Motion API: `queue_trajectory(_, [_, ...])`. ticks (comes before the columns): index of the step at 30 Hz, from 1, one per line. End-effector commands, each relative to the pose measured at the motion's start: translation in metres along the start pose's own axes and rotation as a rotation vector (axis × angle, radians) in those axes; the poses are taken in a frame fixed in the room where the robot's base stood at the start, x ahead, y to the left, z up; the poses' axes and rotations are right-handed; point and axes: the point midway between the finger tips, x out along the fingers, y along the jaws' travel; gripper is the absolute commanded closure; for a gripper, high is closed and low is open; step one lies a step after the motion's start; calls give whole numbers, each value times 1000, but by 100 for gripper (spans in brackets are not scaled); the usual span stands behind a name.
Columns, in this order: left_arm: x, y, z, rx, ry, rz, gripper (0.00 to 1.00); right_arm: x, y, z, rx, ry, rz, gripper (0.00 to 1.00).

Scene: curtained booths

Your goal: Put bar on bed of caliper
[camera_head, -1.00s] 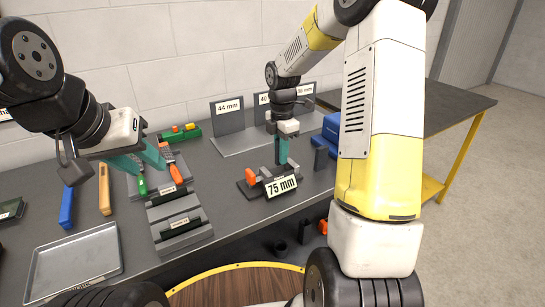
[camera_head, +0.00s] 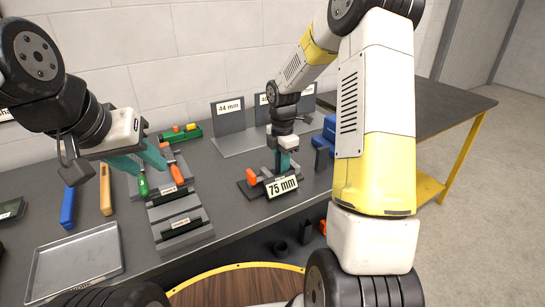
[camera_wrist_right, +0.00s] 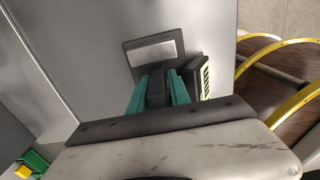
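The caliper (camera_head: 258,189) is a dark base with an orange knob and grey blocks, standing on the workbench behind a "75 mm" sign (camera_head: 282,186). My right gripper (camera_head: 283,163) points down just above it, its teal fingers among the grey blocks. In the right wrist view the fingers close on both sides of a dark bar (camera_wrist_right: 157,92). The bar's lower end is hidden, so I cannot tell whether it touches the bed. My left gripper (camera_head: 150,160) is open and empty above the tool tray at left.
Labelled grey plates, one marked "44 mm" (camera_head: 229,115), stand behind the caliper. A dark upright block (camera_head: 321,160) and a blue object (camera_head: 330,133) are to its right. Grey step blocks (camera_head: 180,222), an empty metal tray (camera_head: 76,258) and blue and orange handles lie left.

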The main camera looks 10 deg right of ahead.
Motion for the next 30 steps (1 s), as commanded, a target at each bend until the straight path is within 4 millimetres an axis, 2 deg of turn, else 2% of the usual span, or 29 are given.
queue_trajectory(5, [0, 0, 0, 0, 0, 0, 64, -2, 0, 0, 0, 0, 1, 76])
queue_trajectory(8, [0, 0, 0, 0, 0, 0, 64, -11, 1, 0, 0, -1, 3, 76])
queue_trajectory(21, [0, 0, 0, 0, 0, 0, 64, -99, 1, 0, 0, -1, 3, 76])
queue_trajectory(30, [0, 0, 0, 0, 0, 0, 64, -131, -6, -3, 45, -6, 15, 76])
